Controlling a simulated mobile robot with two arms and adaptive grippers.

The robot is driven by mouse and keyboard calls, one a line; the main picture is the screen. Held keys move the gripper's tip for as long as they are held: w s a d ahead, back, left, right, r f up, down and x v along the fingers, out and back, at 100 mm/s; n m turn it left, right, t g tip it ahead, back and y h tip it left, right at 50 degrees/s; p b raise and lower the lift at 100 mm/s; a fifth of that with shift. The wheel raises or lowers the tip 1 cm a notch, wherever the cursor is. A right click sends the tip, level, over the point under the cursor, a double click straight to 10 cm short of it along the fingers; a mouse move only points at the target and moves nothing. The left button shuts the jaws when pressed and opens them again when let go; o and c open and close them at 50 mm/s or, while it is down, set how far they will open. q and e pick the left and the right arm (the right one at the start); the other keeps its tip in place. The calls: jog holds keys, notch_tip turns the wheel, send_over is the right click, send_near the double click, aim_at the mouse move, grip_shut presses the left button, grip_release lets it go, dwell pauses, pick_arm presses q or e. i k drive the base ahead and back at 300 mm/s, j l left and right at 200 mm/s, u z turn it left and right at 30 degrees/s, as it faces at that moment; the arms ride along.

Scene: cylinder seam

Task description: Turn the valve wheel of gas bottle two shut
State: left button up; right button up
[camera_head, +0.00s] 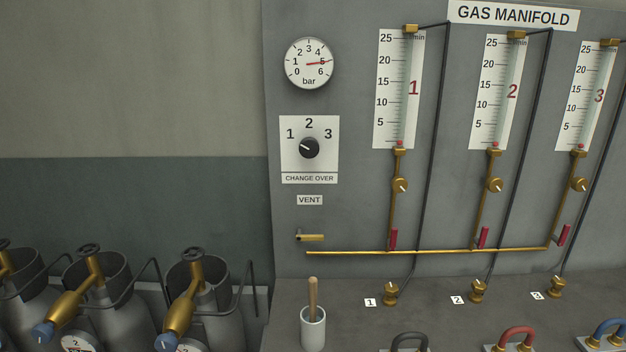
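Whether the valve is open or shut cannot be told from the wheel. Neither of my grippers is in view.
Another bottle (215,325) stands right of bottle two, its valve wheel (193,253) close by. A third bottle (22,318) is cut off at left. Dark pipes rise between them.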

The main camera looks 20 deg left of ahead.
aim_at(88, 252)
jog(key=u, duration=1.8)
